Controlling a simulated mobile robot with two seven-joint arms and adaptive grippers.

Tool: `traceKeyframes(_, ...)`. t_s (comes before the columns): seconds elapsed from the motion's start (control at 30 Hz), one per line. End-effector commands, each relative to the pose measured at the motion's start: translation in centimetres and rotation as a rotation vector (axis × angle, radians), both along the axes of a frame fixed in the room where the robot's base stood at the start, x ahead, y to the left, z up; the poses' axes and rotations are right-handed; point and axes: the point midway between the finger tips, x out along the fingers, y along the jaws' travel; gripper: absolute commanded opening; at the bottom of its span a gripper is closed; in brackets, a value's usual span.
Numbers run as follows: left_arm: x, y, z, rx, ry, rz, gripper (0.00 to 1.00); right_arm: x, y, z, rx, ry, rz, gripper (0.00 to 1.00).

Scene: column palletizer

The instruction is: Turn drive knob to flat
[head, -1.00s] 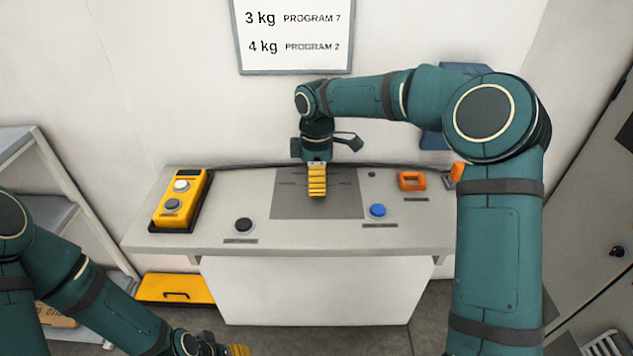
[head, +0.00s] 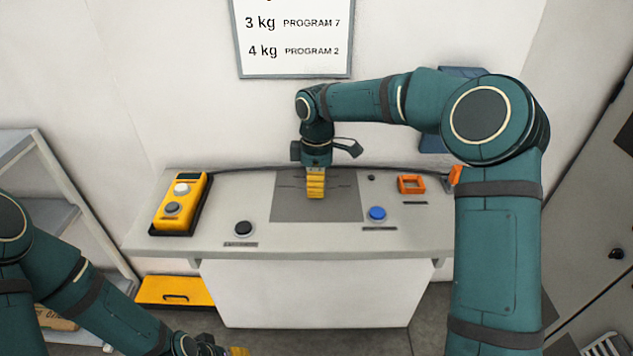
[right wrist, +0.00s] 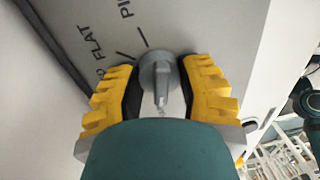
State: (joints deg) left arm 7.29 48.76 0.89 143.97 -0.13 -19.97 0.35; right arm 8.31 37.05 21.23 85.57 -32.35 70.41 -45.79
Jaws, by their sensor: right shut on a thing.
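The drive knob (right wrist: 160,72) is a round grey knob with a raised bar, in the right wrist view. It sits on a grey panel with the printed labels "FLAT" and "PI…", the second cut off, each with a short line near the knob. My right gripper (right wrist: 165,95) points down at the panel, its yellow fingers shut on the knob from both sides. In the head view my right gripper (head: 315,190) is over the dark grey plate (head: 343,207) and hides the knob. My left gripper (head: 236,351) is at the bottom edge, mostly cut off.
The console (head: 300,239) carries a yellow control box (head: 171,218), a black button (head: 244,228), a blue button (head: 377,213) and an orange frame (head: 411,184). A program sign (head: 293,38) hangs behind. A shelf (head: 55,212) stands at left, a yellow case (head: 175,292) on the floor.

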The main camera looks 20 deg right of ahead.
Motion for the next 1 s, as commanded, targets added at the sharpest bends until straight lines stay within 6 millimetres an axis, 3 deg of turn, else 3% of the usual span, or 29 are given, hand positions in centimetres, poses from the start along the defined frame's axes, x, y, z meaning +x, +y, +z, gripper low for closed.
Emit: traceKeyframes(1.0,0.9,0.2,2.7,0.005,-0.02,0.016,0.47,0.0,-0.1,0.0,0.003,-0.003,-0.917,0.03)
